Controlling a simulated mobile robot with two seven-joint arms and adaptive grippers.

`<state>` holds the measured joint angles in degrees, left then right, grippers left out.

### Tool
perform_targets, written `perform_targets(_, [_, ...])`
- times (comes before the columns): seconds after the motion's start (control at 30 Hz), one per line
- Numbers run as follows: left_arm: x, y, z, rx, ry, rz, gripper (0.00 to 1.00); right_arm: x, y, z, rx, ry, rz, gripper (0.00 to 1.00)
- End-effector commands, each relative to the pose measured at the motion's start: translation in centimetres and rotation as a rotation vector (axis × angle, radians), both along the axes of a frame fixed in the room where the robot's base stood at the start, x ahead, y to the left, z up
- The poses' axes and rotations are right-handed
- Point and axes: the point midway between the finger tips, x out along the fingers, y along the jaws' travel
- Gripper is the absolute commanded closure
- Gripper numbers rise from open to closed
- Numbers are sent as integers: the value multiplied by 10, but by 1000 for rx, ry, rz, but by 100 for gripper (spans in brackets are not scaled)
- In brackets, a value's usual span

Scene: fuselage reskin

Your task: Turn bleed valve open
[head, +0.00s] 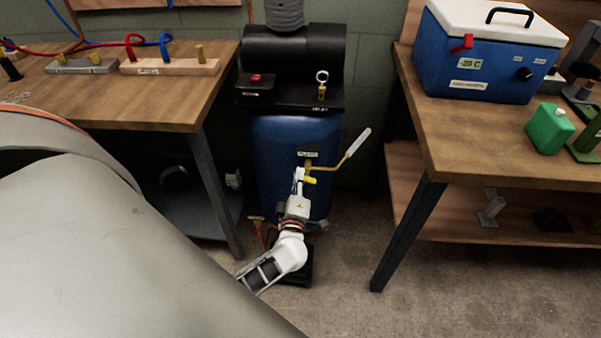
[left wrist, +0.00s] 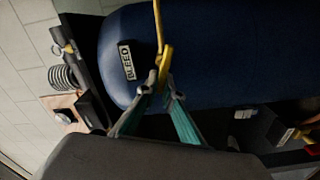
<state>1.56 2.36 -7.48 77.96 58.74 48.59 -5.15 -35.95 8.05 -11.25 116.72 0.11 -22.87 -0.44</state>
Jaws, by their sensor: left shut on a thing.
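The blue tank (head: 275,140) stands upright between the two benches. A small label above the valve reads BLEED in the left wrist view (left wrist: 126,62). The bleed valve (head: 311,180) shows as a yellow piece on the tank's front, beside a thin yellow rod (head: 333,168) that runs right and up to a pale grip (head: 358,142). My left gripper (head: 299,174) is at the valve, shut on its yellow part. In the left wrist view its teal-sided fingers (left wrist: 160,93) meet at the yellow fitting (left wrist: 164,62). The exact contact is partly hidden. My right gripper is out of view.
A wooden bench (head: 185,105) stands left, another (head: 480,140) right with a blue cooler-like box (head: 480,60) and a green container (head: 550,128). Floor is clear right of the tank.

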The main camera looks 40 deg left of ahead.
Motion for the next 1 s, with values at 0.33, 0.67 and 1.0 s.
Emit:
perform_targets(0.33, [-2, 0, -8, -204, -121, 0, 100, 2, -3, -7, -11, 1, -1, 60])
perform_targets(0.67, [-1, 1, -10, -286, -172, 0, 100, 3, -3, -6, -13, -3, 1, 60])
perform_targets(1.0, [-1, 1, -10, -296, -178, 0, 100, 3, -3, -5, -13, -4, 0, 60])
